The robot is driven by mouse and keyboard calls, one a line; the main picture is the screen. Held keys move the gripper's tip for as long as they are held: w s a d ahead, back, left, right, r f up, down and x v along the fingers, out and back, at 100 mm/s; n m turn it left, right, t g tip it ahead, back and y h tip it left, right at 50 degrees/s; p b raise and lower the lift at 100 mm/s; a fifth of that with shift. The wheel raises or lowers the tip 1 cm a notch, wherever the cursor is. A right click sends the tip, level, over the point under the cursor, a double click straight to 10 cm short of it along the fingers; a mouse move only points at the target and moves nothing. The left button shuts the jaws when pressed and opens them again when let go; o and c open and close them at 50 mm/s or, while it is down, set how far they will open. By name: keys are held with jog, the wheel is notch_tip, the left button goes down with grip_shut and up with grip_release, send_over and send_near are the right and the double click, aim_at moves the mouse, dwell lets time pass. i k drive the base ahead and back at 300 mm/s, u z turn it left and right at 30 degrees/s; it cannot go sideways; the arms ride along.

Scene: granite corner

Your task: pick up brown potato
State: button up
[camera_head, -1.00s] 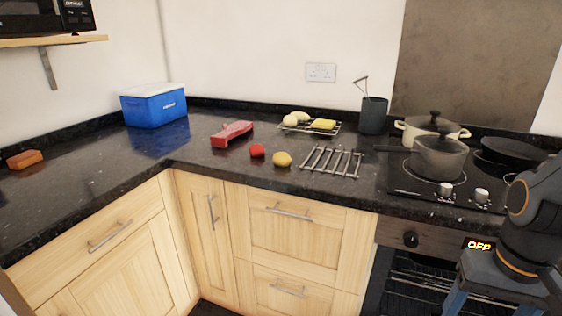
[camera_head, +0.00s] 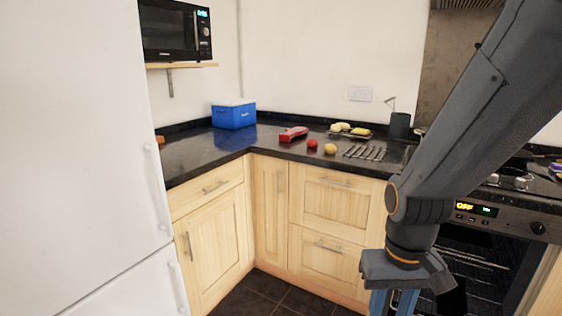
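I see no clearly brown potato. A small yellowish, rounded item (camera_head: 330,149), which may be a potato or a lemon, lies on the dark counter. A red round item (camera_head: 312,144) is just left of it. Pale rounded items (camera_head: 341,127) sit on a wire rack behind, beside a yellow block (camera_head: 360,132); I cannot tell what they are. My gripper (camera_head: 394,303) points down at the lower right, in front of the cabinets and oven. Its blue fingers are apart and appear empty; their tips are cut off by the bottom edge.
A dark counter (camera_head: 203,160) holds a blue cool box (camera_head: 234,115), a red packet-like item (camera_head: 293,134) and a metal trivet (camera_head: 365,153). A white fridge (camera_head: 80,150) fills the left. The oven (camera_head: 480,260) is right.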

aim_at(329, 149)
jog(key=u, duration=0.95)
jog(key=i, duration=2.05)
jog(key=z, duration=0.65)
